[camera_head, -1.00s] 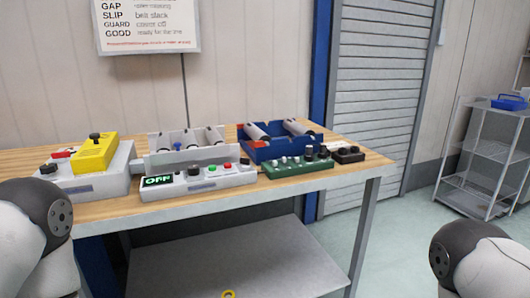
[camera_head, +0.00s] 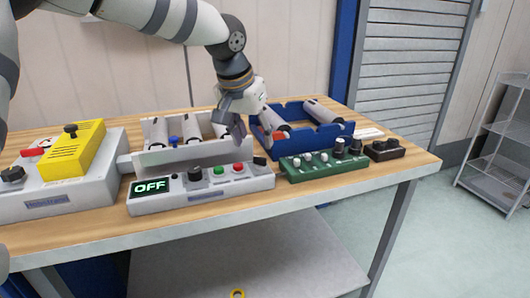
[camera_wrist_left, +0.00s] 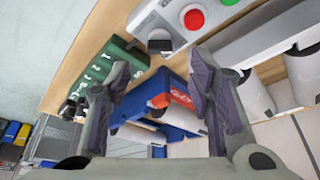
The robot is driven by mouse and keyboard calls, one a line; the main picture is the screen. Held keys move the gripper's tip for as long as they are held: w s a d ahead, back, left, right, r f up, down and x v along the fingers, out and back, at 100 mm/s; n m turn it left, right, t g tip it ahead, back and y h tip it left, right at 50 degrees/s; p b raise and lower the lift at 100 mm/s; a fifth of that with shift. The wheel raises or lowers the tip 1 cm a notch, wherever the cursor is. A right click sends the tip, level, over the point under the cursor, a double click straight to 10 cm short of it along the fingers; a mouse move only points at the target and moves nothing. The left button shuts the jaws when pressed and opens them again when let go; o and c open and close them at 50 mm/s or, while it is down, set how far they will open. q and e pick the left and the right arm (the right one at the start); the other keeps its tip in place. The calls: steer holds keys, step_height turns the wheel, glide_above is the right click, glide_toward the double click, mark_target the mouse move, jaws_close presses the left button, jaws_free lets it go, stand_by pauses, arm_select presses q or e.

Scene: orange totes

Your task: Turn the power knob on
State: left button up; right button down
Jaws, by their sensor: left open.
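The white control panel (camera_head: 225,192) sits at the table's front edge. Its display (camera_head: 151,186) reads OFF in green. A black knob (camera_head: 195,173) stands beside the display, followed by a green button (camera_head: 218,171) and a red button (camera_head: 238,167). A smaller black knob (camera_head: 259,161) is at the panel's right end; a black knob also shows in the left wrist view (camera_wrist_left: 160,42), beside the red button (camera_wrist_left: 193,18). Which one is the power knob I cannot tell. My left gripper (camera_head: 233,126) is open and empty, above and behind the panel's right half, touching no knob. My right gripper is out of view.
A white tray of rollers (camera_head: 180,156) stands behind the panel. A blue bin (camera_head: 330,135) stands behind the green control box (camera_head: 325,166), with a small black box (camera_head: 384,149) at right. A grey machine with a yellow block (camera_head: 72,152) is at left.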

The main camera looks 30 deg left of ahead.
mark_target(260, 157)
arm_select(q)
steer(key=x, duration=0.6)
steer(key=shift+w+f+b, duration=0.15)
steer(key=shift+f+b, duration=0.2)
steer(key=shift+b, duration=0.05)
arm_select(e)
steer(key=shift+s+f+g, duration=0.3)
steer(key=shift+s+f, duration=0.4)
arm_select(q)
steer(key=shift+r, duration=0.1)
jaws_close()
